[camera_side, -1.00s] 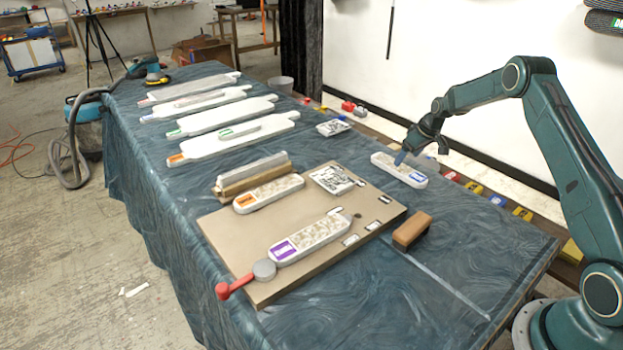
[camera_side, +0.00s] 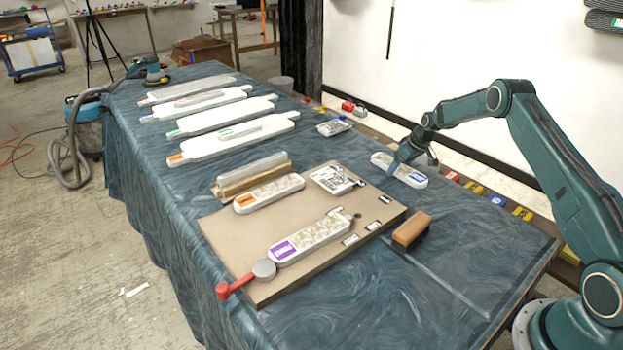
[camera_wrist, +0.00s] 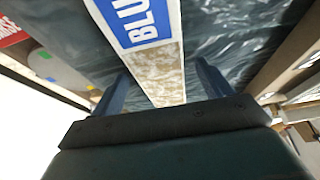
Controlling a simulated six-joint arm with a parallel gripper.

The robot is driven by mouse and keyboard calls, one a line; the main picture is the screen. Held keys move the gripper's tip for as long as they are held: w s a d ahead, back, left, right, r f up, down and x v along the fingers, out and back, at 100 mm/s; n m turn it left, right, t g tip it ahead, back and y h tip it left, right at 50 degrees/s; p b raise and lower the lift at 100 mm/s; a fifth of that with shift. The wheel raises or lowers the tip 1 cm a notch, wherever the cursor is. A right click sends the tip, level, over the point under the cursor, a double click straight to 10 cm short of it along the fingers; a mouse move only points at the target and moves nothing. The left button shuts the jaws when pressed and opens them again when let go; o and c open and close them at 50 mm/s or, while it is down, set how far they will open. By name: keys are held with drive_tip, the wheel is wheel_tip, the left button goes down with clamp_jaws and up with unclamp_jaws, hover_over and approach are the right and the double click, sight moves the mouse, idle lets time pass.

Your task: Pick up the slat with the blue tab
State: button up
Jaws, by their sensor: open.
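The slat with the blue tab (camera_side: 413,179) is white and lies on the dark cloth at the right side of the table. In the wrist view its blue label with white letters (camera_wrist: 140,20) and mottled beige panel (camera_wrist: 160,72) run down between my two fingers. My gripper (camera_side: 397,166) is down at the slat's middle, and one finger shows on its near side. In the wrist view my gripper (camera_wrist: 163,85) is open, with a finger on each side of the slat and gaps visible. The slat's far end is out of the wrist view.
A tan board (camera_side: 232,231) holds a slat with an orange tab (camera_side: 268,193) and one with a purple tab (camera_side: 310,241). A brown block (camera_side: 411,230) lies near the blue-tab slat. Several larger white pieces (camera_side: 232,136) lie farther back. Coloured tabs (camera_side: 497,201) line the wall-side edge.

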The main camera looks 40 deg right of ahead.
sight(400, 168)
drive_tip(key=shift+c, duration=0.5)
drive_tip(key=c, duration=1)
drive_tip(key=shift+c, duration=0.2)
drive_tip(key=shift+r, duration=0.1)
wheel_tip(400, 168, up, 20)
drive_tip(key=shift+a, duration=0.1)
idle(0.4)
